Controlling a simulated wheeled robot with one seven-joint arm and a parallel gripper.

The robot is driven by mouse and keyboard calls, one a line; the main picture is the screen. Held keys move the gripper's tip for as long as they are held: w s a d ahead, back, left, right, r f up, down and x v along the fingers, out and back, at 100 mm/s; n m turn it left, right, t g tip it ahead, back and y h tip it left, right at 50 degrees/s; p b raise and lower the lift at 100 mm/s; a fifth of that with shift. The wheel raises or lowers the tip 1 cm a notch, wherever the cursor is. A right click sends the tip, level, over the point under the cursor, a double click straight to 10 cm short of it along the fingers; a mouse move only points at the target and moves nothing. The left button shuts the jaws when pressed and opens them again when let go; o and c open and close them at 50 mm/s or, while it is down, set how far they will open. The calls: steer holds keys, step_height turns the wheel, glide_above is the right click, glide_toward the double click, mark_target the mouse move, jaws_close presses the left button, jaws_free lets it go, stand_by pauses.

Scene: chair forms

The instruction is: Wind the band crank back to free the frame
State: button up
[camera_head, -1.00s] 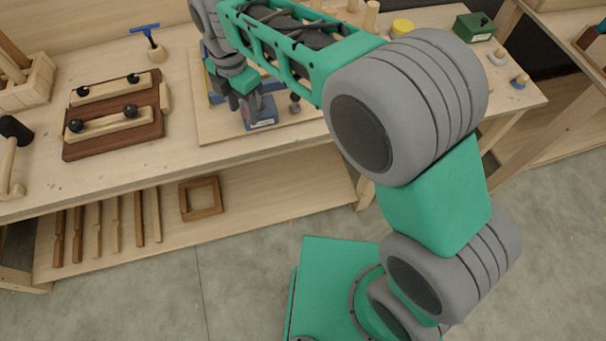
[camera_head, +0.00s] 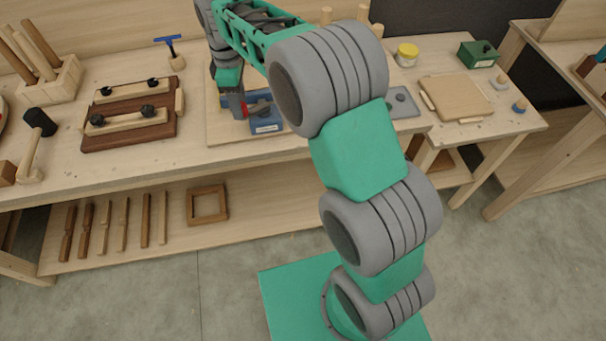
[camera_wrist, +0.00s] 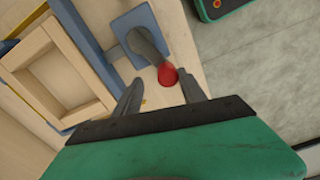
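The band crank shows in the wrist view as a grey arm (camera_wrist: 148,46) on a blue block (camera_wrist: 124,24), with a red knob (camera_wrist: 168,75) at its end. My gripper (camera_wrist: 160,80) is open, its fingertips on either side of the knob, which is closer to the right finger. I cannot tell whether either finger touches it. The light wooden frame (camera_wrist: 32,62) lies left of the crank, beside a blue bar (camera_wrist: 82,40). In the head view the blue block (camera_head: 266,124) and red knob (camera_head: 243,108) show below my gripper (camera_head: 236,100); my arm hides much of the frame area.
A dark board with pale bars (camera_head: 128,118) lies left on the bench. A yellow-lidded jar (camera_head: 406,54), a green box (camera_head: 477,53) and a wooden panel (camera_head: 456,97) are at right.

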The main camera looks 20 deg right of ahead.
step_height(320, 180, up, 8)
steer(key=s+d+m+b, duration=0.3)
steer(key=s+d+m, duration=0.1)
steer(key=s+d, duration=0.1)
steer(key=s+d+f+m+t+b, duration=0.1)
steer(key=s+d+f+m, duration=0.3)
steer(key=s, duration=0.5)
steer(key=s+d+f+m+t+b, duration=0.2)
steer(key=s+d+f+m, duration=0.2)
steer(key=s, duration=0.5)
step_height(320, 180, down, 4)
steer(key=m, duration=0.2)
steer(key=shift+s+d+m, duration=0.2)
steer(key=shift+s+m, duration=0.1)
steer(key=shift+s, duration=0.05)
steer(key=shift+r, duration=0.1)
